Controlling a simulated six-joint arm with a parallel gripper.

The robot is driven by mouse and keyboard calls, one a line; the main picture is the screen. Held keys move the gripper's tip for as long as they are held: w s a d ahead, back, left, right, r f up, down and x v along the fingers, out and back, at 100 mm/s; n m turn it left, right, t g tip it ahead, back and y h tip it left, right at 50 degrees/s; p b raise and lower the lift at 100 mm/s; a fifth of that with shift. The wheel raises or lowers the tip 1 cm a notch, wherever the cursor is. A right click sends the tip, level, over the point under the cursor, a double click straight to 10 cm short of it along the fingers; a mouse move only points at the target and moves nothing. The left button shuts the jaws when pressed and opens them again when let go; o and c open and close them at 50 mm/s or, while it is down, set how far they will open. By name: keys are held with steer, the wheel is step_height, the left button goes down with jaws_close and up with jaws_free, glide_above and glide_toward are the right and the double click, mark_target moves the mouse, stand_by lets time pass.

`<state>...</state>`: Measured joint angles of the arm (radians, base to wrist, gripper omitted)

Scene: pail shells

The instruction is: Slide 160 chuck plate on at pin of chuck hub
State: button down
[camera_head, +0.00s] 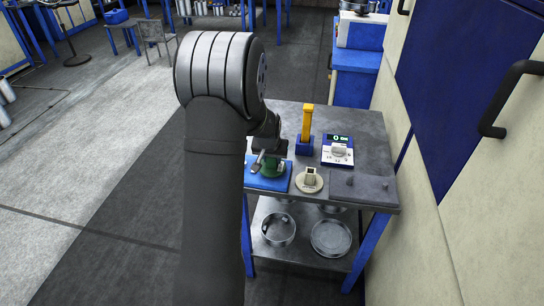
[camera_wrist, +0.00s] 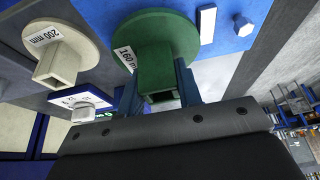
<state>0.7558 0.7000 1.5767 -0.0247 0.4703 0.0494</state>
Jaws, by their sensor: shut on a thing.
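The green 160 chuck plate (camera_wrist: 184,38) is a round disc with a square boxy grip. My gripper (camera_wrist: 160,92) is shut on that grip, one finger on each side. In the head view my gripper (camera_head: 267,158) is over the blue mat, with the green plate (camera_head: 270,170) under it. I cannot tell whether the plate touches the mat. A white hexagonal knob (camera_wrist: 83,113) on a marked panel shows in the wrist view, but I cannot tell whether this is the chuck hub. No pin clearly belonging to the hub shows.
The cream 200 mm plate (camera_wrist: 80,40) lies close beside the green one. The blue mat (camera_head: 258,184) bears a white bar (camera_wrist: 207,24) and a small metal peg (camera_wrist: 243,25). A yellow upright (camera_head: 306,122), a display unit (camera_head: 337,150) and a grey pegged plate (camera_head: 360,188) share the table.

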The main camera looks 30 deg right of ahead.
steer(key=shift+f, duration=0.9)
steer(key=c, duration=0.9)
jaws_free()
steer(key=shift+c, duration=0.2)
steer(key=shift+f, duration=0.1)
steer(key=v, duration=1.7)
steer(key=shift+r, duration=0.25)
steer(key=x, duration=1.7)
steer(key=shift+f, duration=0.2)
steer(key=shift+r, duration=0.1)
